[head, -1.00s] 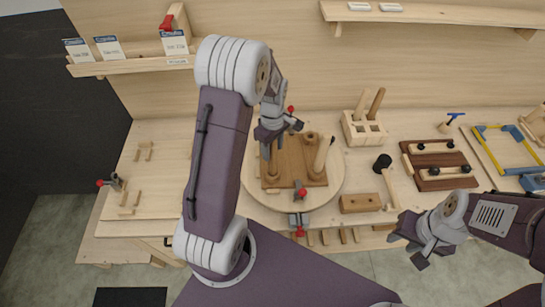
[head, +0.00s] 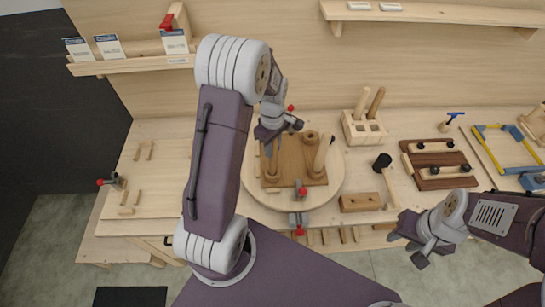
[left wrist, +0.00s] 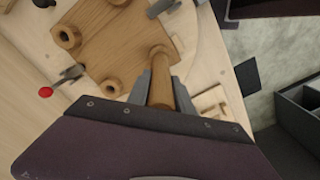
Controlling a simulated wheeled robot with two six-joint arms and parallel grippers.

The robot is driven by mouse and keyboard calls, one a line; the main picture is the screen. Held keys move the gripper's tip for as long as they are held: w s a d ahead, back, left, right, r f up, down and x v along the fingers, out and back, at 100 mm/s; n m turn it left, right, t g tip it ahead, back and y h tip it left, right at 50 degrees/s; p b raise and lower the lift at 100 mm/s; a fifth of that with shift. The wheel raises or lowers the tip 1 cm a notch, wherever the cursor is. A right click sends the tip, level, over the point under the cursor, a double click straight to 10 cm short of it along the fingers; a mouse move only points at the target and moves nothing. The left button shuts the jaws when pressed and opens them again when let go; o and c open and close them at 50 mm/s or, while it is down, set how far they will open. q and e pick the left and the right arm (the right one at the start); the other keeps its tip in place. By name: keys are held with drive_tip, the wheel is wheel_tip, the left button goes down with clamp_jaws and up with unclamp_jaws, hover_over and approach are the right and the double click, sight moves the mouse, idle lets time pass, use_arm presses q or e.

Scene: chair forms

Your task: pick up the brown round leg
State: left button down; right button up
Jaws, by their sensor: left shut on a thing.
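The brown round leg (left wrist: 160,82) stands between the fingers of my left gripper (left wrist: 160,92), which is shut on it. Its rounded end shows beyond the fingers, over a corner of the brown wooden board (left wrist: 105,50). In the head view my left gripper (head: 272,147) is over the left part of the board (head: 295,150), and the leg (head: 272,166) is partly hidden by the fingers. I cannot tell whether the leg touches the board. My right gripper (head: 422,240) is open and empty, in front of the bench's front edge.
The board lies on a round plate (head: 335,180) with red-tipped clamps (head: 300,192). Another round leg (head: 322,152) stands at the board's right. A leg holder (head: 363,130), a mallet (head: 384,165) and a wooden block (head: 360,202) are to the right.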

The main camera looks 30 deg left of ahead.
use_arm(q)
drive_tip(key=shift+r, duration=0.1)
idle(0.7)
drive_tip(key=w+d+r+b, duration=0.2)
drive_tip(key=d+r+b, duration=0.1)
drive_tip(key=d+r, duration=0.7)
drive_tip(key=shift+w+d+r+b, duration=0.15)
drive_tip(key=shift+d+r+b, duration=0.25)
drive_tip(key=shift+d, duration=0.3)
